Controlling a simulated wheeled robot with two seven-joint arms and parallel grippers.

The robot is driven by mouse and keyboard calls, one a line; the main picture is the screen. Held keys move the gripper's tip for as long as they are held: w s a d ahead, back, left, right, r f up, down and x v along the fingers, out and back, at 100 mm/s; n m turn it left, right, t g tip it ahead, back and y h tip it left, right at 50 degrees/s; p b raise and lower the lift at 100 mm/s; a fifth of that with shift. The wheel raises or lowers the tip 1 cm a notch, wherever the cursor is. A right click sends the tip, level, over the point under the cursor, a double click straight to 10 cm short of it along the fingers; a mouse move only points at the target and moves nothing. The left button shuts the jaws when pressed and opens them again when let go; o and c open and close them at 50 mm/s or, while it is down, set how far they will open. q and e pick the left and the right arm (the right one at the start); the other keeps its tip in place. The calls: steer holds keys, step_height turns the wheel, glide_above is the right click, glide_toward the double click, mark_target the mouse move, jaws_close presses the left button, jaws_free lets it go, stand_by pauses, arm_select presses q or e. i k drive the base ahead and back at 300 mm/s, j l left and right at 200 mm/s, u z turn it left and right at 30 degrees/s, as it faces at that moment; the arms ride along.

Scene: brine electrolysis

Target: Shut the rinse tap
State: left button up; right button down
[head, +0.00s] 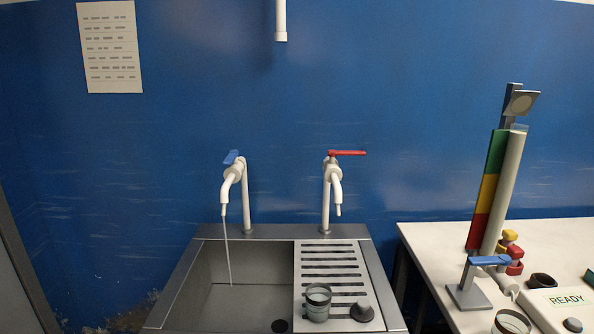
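Two white taps stand at the back of the sink. The left tap (233,177) has a blue lever (231,157), and a thin stream of water (228,255) runs from its spout into the basin. The right tap (334,182) has a red lever (347,153) turned sideways to the right, and no water shows under its spout. No label shows which one is the rinse tap; the left one is running. Neither of my grippers is in view.
The steel sink (205,232) has a slotted drainboard (312,249) holding a grey cup (318,302) and a dark stopper-like piece (362,312). A white table (440,240) at right carries a coloured column (490,190), a blue-levered valve (490,260) and a READY box (560,300). A white pipe (281,20) hangs above.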

mark_target(233, 154)
steer(key=i+j+u, duration=0.25)
steer(key=i+j, duration=0.2)
steer(key=i+j+u, duration=0.3)
steer(key=i+j, duration=0.1)
steer(key=i, duration=0.1)
